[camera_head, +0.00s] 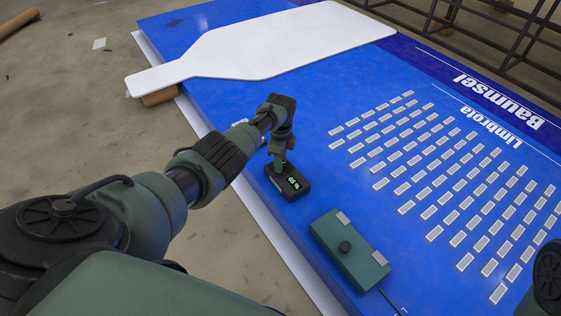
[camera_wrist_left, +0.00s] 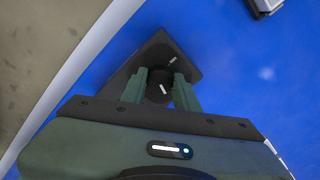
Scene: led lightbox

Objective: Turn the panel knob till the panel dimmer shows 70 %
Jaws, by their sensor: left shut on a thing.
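The panel dimmer is a small black box (camera_head: 303,191) on the blue panel, near its front left edge, with a lit display (camera_head: 293,182). The digits are small and upside down to me, so I cannot read the value surely. My left gripper (camera_head: 277,165) reaches down onto the box beside the display. In the left wrist view, the two green fingers (camera_wrist_left: 158,82) are shut on the round black panel knob (camera_wrist_left: 160,91), one on each side. A white line shows on the knob. The dark box (camera_wrist_left: 172,52) surrounds it. My right gripper is not in view.
A green box (camera_head: 335,237) with a black knob and a cable lies on the blue panel (camera_head: 315,205) to the right. A large white bottle-shaped board (camera_head: 270,45) lies at the back. Rows of small light pieces (camera_head: 440,180) cover the right. Dark metal frames (camera_head: 480,35) stand behind.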

